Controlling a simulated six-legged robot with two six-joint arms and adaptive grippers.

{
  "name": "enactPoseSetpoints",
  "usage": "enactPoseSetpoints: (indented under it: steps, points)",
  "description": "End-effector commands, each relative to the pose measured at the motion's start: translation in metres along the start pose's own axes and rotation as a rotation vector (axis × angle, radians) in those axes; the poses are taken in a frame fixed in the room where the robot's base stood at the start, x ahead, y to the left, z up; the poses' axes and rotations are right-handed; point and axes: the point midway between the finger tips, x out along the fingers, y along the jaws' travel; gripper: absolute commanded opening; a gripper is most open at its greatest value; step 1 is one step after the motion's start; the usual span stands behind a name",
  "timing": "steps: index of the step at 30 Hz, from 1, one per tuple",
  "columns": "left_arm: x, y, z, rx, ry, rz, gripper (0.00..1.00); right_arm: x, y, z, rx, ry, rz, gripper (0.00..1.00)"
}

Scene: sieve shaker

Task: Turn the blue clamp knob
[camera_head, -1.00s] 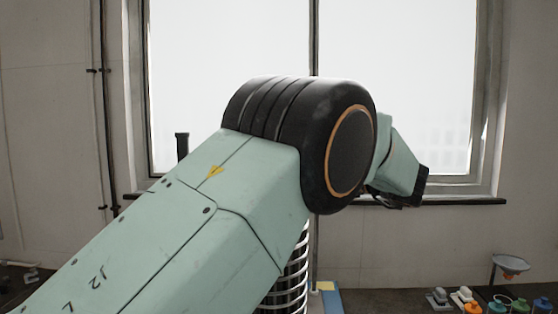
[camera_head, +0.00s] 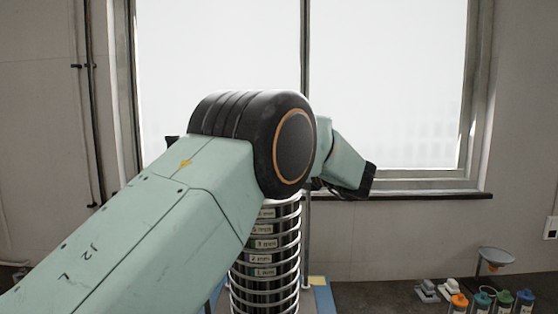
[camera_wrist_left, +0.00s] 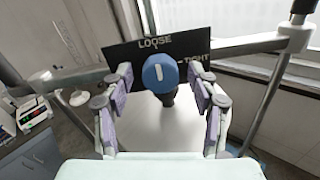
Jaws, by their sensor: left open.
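The blue clamp knob (camera_wrist_left: 159,72) is in the middle of the left wrist view, with a white mark on its face that stands nearly upright. Behind it is a black plate (camera_wrist_left: 120,55) lettered LOOSE at the top and TIGHT at the right. My left gripper (camera_wrist_left: 160,92) is open, with its two fingers apart on either side of the knob; I cannot tell how deep the knob lies between them. In the head view my left arm hides the knob and the gripper. The sieve stack (camera_head: 266,255) stands behind and below the arm. My right gripper is not in view.
Metal bars (camera_wrist_left: 262,95) of the shaker frame run beside the plate. Several coloured-cap bottles (camera_head: 482,300) and a funnel (camera_head: 496,256) stand on the bench at right. A device with a display (camera_wrist_left: 35,115) is at left in the wrist view. A window is behind.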

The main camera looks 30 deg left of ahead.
Motion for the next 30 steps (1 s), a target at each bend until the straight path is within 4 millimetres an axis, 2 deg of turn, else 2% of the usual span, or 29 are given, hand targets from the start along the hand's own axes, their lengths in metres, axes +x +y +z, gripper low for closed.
enactPoseSetpoints:
  steps: [3,22,30]
  points:
    - [0.0009,-0.0002,-0.0005,0.000,0.000,0.000,0.60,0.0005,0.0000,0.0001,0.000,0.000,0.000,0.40]
    - [0.0014,-0.0002,-0.0007,0.000,0.000,0.000,0.06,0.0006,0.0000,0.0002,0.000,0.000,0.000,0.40]
    - [0.0013,-0.0002,-0.0007,0.029,0.001,0.000,0.05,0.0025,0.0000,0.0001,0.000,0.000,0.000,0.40]
